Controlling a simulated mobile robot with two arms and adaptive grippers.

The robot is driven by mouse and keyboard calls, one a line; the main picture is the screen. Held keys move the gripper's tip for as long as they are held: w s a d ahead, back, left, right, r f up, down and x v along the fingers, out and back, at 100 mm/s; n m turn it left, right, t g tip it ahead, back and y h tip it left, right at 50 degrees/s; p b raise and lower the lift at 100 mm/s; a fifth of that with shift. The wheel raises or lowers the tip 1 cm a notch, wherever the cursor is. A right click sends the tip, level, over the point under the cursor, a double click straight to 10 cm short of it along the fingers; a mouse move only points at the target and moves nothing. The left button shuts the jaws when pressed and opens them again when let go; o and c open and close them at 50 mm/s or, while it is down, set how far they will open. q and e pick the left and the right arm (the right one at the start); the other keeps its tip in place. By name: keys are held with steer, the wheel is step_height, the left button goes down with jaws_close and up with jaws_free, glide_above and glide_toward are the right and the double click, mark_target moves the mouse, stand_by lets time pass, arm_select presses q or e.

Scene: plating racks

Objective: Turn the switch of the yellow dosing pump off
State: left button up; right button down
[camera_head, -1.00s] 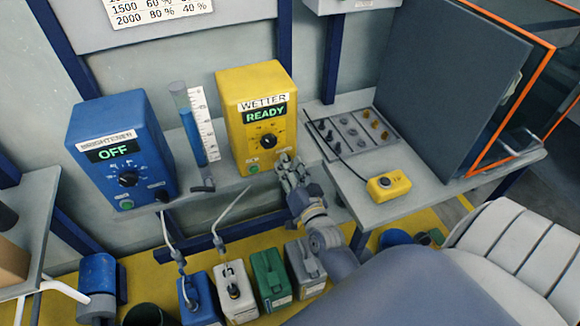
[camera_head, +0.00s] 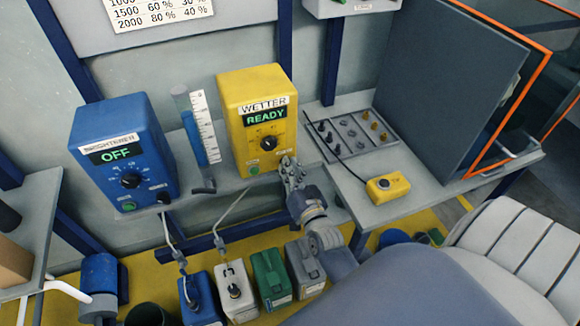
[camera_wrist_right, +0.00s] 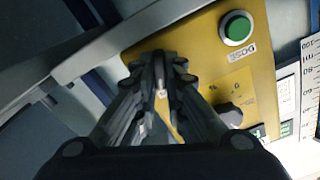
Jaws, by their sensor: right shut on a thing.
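The yellow dosing pump (camera_head: 253,100) labelled WETTER stands on the shelf, and its display (camera_head: 265,117) reads READY in green. Its black dial (camera_head: 268,143) sits below the display, with a green button (camera_head: 254,169) at lower left. My right gripper (camera_head: 288,165) is at the lower right of the pump's front. In the right wrist view the gripper (camera_wrist_right: 161,85) is closed in front of the yellow panel (camera_wrist_right: 200,60), on a small light piece between its tips, likely the pump's switch, mostly hidden. The green button (camera_wrist_right: 238,28) and dial (camera_wrist_right: 229,115) show beside it. My left gripper is out of view.
A blue pump (camera_head: 120,150) labelled BRIGHTENER reads OFF at left, with a measuring cylinder (camera_head: 190,125) between the pumps. A yellow box with a button (camera_head: 388,187) and a grey panel (camera_head: 350,135) lie on the right bench. Several canisters (camera_head: 270,278) stand below.

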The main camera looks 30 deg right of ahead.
steer(key=shift+a+n+p, duration=0.2)
steer(key=shift+n+p, duration=1.35)
steer(key=shift+n, duration=4.35)
steer(key=c, duration=1.7)
jaws_free()
